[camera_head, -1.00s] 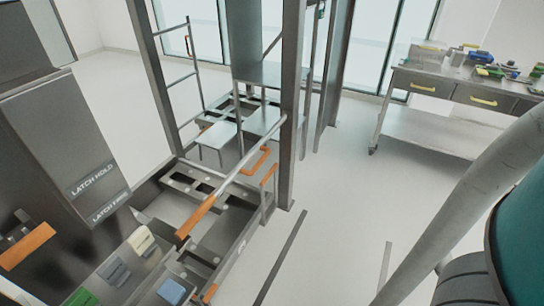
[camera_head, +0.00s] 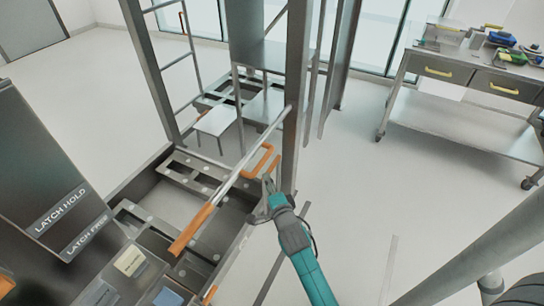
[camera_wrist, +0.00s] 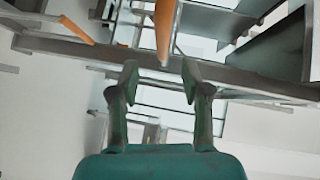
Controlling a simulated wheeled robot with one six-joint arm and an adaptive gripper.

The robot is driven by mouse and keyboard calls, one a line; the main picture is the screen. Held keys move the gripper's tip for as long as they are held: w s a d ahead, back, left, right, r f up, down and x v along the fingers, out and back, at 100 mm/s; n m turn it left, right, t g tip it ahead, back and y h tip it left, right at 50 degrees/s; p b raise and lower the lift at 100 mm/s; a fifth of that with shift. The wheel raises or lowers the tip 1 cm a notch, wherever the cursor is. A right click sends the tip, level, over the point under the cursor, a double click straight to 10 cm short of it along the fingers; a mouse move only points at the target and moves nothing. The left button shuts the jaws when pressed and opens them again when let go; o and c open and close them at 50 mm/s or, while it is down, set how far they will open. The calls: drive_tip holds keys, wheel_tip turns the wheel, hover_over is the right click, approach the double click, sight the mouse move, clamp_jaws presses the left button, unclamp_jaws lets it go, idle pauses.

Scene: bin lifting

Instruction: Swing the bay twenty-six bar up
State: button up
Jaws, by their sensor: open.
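A grey bar (camera_head: 244,168) with an orange grip (camera_head: 192,228) slants from the dark upright post down to the left, across the bay frame. I cannot read a bay number on it. My gripper (camera_head: 267,192) is just right of the bar, near an orange loop handle (camera_head: 262,160), and appears apart from the bar. In the wrist view its fingers (camera_wrist: 160,70) are spread and empty. An orange grip (camera_wrist: 164,28) shows beyond and above the fingertips there; I cannot tell for sure which part it belongs to.
A dark upright post (camera_head: 296,90) stands close behind my gripper. Panels marked LATCH HOLD and LATCH FREE (camera_head: 85,235) are at left. A wheeled bench (camera_head: 455,75) with tools is at right. The floor between is clear.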

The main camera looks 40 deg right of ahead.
sight(262, 162)
drive_tip(key=x, duration=0.8)
drive_tip(key=d+x, duration=0.1)
drive_tip(key=x, duration=0.2)
drive_tip(key=shift+w+d+r, duration=0.1)
drive_tip(key=shift+w+r, duration=0.1)
clamp_jaws()
